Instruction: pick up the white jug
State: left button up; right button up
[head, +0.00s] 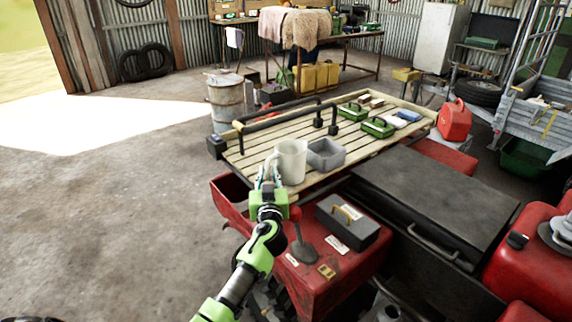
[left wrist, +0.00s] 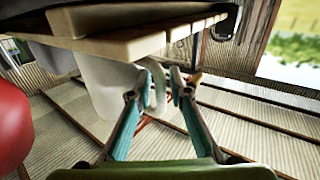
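The white jug (head: 291,161) stands upright on the slatted wooden rack (head: 252,160), near its front left edge. Its handle is on the left side, towards my left gripper (head: 268,178). In the left wrist view, which looks upside down, the jug (left wrist: 103,92) is left of the fingers. Its curved handle (left wrist: 160,88) shows between the fingertips of my left gripper (left wrist: 164,80). A gap shows between the handle and the right-hand finger, so the gripper looks open around the handle. My right gripper is not in view.
A grey open box (head: 326,156) stands just right of the jug. A black rail (head: 275,118) runs behind it. Green-handled boxes (head: 377,127) sit further back. A grey toolbox (head: 347,222) and a lever (head: 302,243) are on the red body in front.

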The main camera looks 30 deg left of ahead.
pick_arm(q)
grip_shut()
jog(key=shift+r, duration=0.15)
jog(key=shift+w+r, duration=0.1)
jog(key=shift+r, duration=0.05)
jog(key=shift+r, duration=0.9)
jog(key=s+d+r, duration=0.2)
jog(key=s+r, duration=0.8)
jog(key=s, duration=0.3)
jog(key=shift+s+d+r, duration=0.25)
jog(key=shift+s+r, duration=0.1)
